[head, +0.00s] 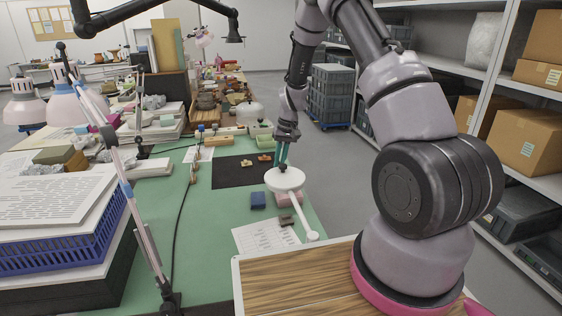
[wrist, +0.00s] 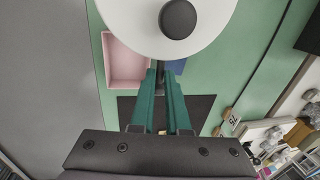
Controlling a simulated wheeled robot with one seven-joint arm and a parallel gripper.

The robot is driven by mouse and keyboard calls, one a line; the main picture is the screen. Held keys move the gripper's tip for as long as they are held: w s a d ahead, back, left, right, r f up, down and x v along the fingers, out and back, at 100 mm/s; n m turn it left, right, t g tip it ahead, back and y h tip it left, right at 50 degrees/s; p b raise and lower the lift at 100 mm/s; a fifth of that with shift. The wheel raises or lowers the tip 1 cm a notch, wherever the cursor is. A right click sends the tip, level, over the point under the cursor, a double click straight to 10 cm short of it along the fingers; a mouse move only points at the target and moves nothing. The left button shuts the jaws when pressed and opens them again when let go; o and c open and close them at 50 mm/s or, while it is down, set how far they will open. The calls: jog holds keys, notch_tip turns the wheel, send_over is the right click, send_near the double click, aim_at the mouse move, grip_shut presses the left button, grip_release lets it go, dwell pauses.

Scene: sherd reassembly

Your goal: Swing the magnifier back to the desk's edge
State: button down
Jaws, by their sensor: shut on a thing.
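The magnifier has a round white head (head: 285,180) and a white arm (head: 297,217) running down to a round base joint (head: 312,237) near the desk's right edge. Its head hangs over the right part of the green desk (head: 215,205). My gripper (head: 283,164) comes down from above with its teal fingers at the far side of the head. In the wrist view the white head (wrist: 222,18) with a black knob (wrist: 178,19) fills the top. My gripper (wrist: 164,73) is shut on a dark part of the magnifier at the rim, mostly hidden between the fingertips.
A pink tray (wrist: 125,62) lies partly under the head. A blue block (head: 257,200), a printed sheet (head: 262,236) and a black mat (head: 228,174) with small sherds are close by. Lamps and paper stacks crowd the left. Shelves with boxes (head: 550,135) line the right.

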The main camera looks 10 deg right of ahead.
jog(key=s+a+n+g, duration=0.1)
jog(key=s+a+n, duration=0.3)
jog(key=a, duration=0.7)
jog(key=s+a+n, duration=0.3)
jog(key=s+a, duration=0.1)
jog(key=a, duration=0.7)
jog(key=s+a+n+h, duration=0.1)
jog(key=s+a+n, duration=0.3)
jog(key=s, duration=0.6)
jog(key=s+a+n+g, duration=0.1)
jog(key=s+a+n, duration=0.3)
jog(key=s+a, duration=0.5)
jog(key=shift+s+h, duration=0.4)
jog(key=shift+s, duration=0.2)
jog(key=c, duration=0.9)
grip_release()
